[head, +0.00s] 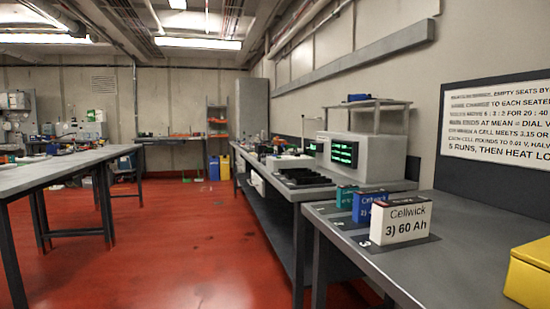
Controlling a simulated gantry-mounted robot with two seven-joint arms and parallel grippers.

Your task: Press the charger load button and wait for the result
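A large light-grey unit with a dark screen of green text (344,153) stands on the bench along the right wall; it may be the charger. A second small green-lit screen (312,148) is just left of it. I cannot make out a load button at this distance. A white box marked "Cellwick 3) 60 Ah" (401,222) stands on the near bench, with a blue box (366,206) and a teal box (346,196) behind it. Neither of my grippers is in view.
A black slotted tray (300,178) lies on the wall bench (330,191). A yellow box (530,272) sits at the near bench's right edge. A wall sign (500,122) hangs at right. Another table (60,170) stands at left. The red floor (180,250) between is clear.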

